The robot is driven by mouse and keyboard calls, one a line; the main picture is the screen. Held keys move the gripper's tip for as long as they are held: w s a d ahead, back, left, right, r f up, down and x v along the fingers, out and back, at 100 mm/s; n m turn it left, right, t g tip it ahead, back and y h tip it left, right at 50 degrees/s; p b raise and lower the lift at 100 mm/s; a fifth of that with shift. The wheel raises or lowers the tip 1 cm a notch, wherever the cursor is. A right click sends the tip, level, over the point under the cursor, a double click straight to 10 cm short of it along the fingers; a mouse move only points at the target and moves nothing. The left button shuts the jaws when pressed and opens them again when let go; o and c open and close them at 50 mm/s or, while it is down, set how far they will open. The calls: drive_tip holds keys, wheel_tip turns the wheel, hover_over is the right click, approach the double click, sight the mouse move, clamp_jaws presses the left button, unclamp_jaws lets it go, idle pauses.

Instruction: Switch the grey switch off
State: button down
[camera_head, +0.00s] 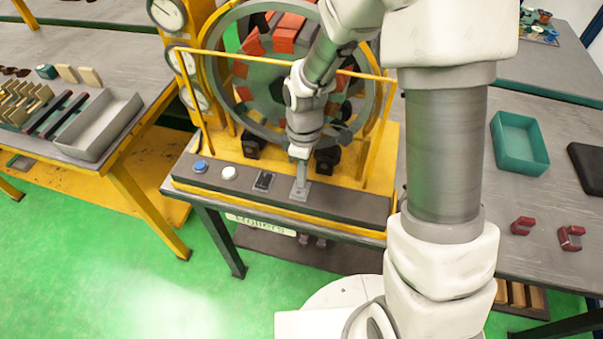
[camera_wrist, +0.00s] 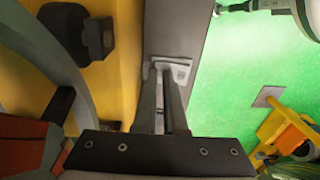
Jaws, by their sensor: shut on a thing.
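The grey switch (camera_head: 301,193) sits on the dark front panel of the yellow winding stand, at the right of a row of controls. My gripper (camera_head: 301,170) points down at it, its fingertips at the switch's lever. In the wrist view, my gripper (camera_wrist: 161,82) has its two fingers close together just over the grey switch's base plate (camera_wrist: 182,71). The fingers are shut on the lever, which they mostly hide. I cannot tell the lever's position.
Left of the grey switch are a black switch (camera_head: 263,181), a white button (camera_head: 228,172) and a blue button (camera_head: 200,166). The large stator ring (camera_head: 236,107) and yellow frame stand close behind. A teal tray (camera_head: 519,146) lies on the right table, a grey tray (camera_head: 98,126) on the left one.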

drive_tip(key=shift+s+f, duration=0.45)
drive_tip(key=shift+f, duration=0.15)
drive_tip(key=shift+s+a+r, duration=0.1)
drive_tip(key=shift+s+a, duration=0.1)
drive_tip(key=shift+s, duration=0.3)
wheel_tip(320, 180, up, 18)
drive_tip(key=w+r+p, duration=0.1)
drive_tip(key=w+p, duration=0.1)
drive_tip(key=s+d+r+m+t, duration=0.3)
drive_tip(key=s+d+r+m, duration=0.1)
drive_tip(key=s+m, duration=0.3)
drive_tip(key=s+d+r+m+t, duration=0.3)
drive_tip(key=s+d+r+m, duration=0.1)
drive_tip(key=s+d+m, duration=0.2)
drive_tip(key=shift+s+d+r+m, duration=0.2)
drive_tip(key=shift+s+r+m, duration=0.1)
drive_tip(key=shift+s+m, duration=0.2)
drive_tip(key=shift+a, duration=0.1)
idle(0.8)
